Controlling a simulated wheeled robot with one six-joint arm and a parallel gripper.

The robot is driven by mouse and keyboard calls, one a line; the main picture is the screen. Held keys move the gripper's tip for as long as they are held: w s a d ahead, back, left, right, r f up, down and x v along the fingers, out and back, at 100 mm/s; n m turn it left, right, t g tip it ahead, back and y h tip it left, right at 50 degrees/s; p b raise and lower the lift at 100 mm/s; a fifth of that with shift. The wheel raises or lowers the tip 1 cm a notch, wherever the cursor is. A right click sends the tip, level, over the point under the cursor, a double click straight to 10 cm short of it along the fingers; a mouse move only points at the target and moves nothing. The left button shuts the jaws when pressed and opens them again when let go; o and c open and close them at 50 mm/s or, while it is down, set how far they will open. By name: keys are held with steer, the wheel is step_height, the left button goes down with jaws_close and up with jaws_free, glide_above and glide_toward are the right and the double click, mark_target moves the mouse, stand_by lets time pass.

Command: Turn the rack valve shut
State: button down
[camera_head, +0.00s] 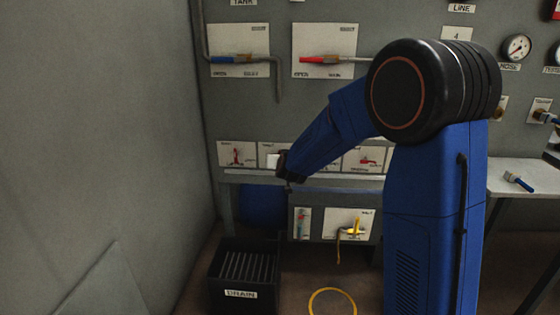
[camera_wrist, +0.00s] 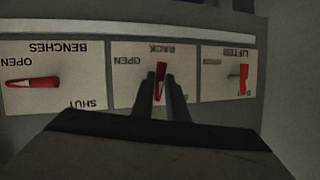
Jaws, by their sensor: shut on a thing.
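The rack valve's red handle (camera_wrist: 161,68) stands almost upright, slightly tilted, on the middle plate (camera_wrist: 127,82) in the upside-down wrist view. My gripper (camera_wrist: 158,82) is shut on this handle, one dark finger on each side. The word OPEN shows to the left of the handle. In the head view my gripper (camera_head: 283,165) is at the row of small plates under the panel and hides most of the rack plate (camera_head: 268,150).
The benches valve handle (camera_wrist: 32,82) lies level on the plate left of the rack in the wrist view. The lifter valve handle (camera_wrist: 243,79) stands upright on the right. A shelf edge (camera_head: 235,176) runs below the plates. A drain crate (camera_head: 228,283) stands on the floor.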

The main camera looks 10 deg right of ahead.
steer(key=shift+a+n+h, duration=0.1)
steer(key=shift+n+h, duration=0.2)
steer(key=shift+n, duration=0.4)
stand_by(0.3)
steer(key=c, duration=1.7)
jaws_free()
steer(key=shift+c, duration=0.2)
steer(key=v, duration=1.7)
steer(key=shift+a+r, duration=0.2)
steer(key=shift+r, duration=0.15)
